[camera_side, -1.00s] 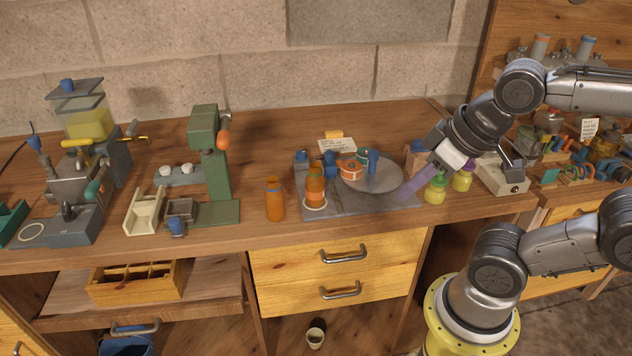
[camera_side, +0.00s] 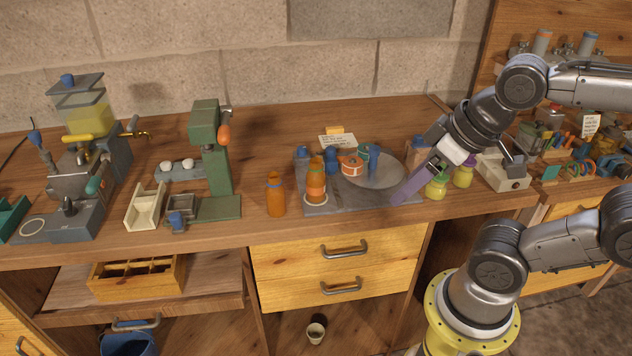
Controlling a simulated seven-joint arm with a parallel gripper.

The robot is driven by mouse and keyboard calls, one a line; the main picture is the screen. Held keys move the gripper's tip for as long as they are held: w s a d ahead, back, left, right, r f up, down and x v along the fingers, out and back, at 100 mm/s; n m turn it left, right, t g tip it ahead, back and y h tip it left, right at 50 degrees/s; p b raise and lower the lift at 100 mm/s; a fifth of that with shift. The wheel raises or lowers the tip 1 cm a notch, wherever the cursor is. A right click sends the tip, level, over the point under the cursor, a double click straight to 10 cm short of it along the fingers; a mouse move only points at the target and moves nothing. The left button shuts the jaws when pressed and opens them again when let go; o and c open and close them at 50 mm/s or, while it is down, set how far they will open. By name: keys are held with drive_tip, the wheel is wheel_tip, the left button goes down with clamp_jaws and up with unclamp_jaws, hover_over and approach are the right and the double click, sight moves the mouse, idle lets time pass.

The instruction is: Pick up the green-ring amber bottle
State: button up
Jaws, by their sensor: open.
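One amber bottle (camera_side: 276,197) stands upright on the wooden bench, left of the grey board, with a thin bluish or greenish band near its neck. A second amber bottle (camera_side: 315,184) with an orange band stands upright on a pale ring on the board. The rings are too small for me to tell for sure which is green. My gripper (camera_side: 401,196) is open and empty, its purple fingers pointing down and left over the right front of the board. It is well to the right of both bottles. The fingers overlap closely in this view.
The grey board (camera_side: 340,205) also carries a round plate (camera_side: 392,172), orange-banded tins (camera_side: 351,165) and blue pieces. Yellow-green jars (camera_side: 436,187) stand close right of my gripper. A green press (camera_side: 208,150) stands left of the bottles. The board's front strip between bottles and gripper looks clear.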

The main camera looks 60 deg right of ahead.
drive_tip(key=shift+o, duration=1)
